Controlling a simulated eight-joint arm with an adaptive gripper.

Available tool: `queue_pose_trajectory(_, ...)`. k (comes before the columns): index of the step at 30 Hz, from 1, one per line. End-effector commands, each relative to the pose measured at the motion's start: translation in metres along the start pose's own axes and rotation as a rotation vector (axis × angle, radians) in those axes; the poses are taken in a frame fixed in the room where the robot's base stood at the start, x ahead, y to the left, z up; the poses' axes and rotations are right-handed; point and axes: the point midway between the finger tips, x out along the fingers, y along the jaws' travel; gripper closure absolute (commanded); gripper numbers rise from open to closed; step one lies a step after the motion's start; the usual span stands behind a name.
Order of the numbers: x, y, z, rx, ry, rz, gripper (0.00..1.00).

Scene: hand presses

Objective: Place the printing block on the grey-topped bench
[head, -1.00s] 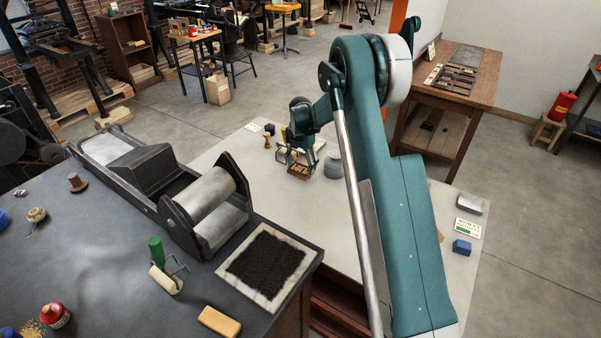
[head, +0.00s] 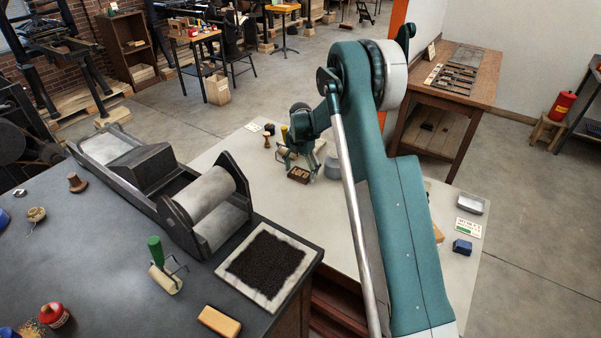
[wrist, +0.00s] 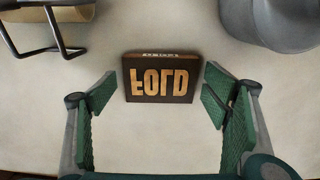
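The printing block (head: 299,175) is a dark block with raised tan letters. It lies flat, letters up, on the pale grey-topped bench (head: 322,228). In the wrist view the block (wrist: 161,80) sits between and just beyond the fingertips, with pale bench top showing on both sides. My gripper (head: 291,158) has its green-padded fingers spread wide, with a gap on each side of the block. It touches nothing that I can see.
A grey cylindrical thing (wrist: 275,22) stands beyond the block on the right, and a roller with a wire frame (wrist: 50,18) on the left.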

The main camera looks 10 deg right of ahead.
Motion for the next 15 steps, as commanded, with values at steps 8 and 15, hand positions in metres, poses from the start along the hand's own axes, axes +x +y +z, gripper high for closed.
queue_pose_trajectory(8,-0.002,0.000,0.000,0.000,0.000,0.000,0.25)
queue_pose_trajectory(15,-0.017,0.000,0.000,0.000,0.000,0.000,0.25)
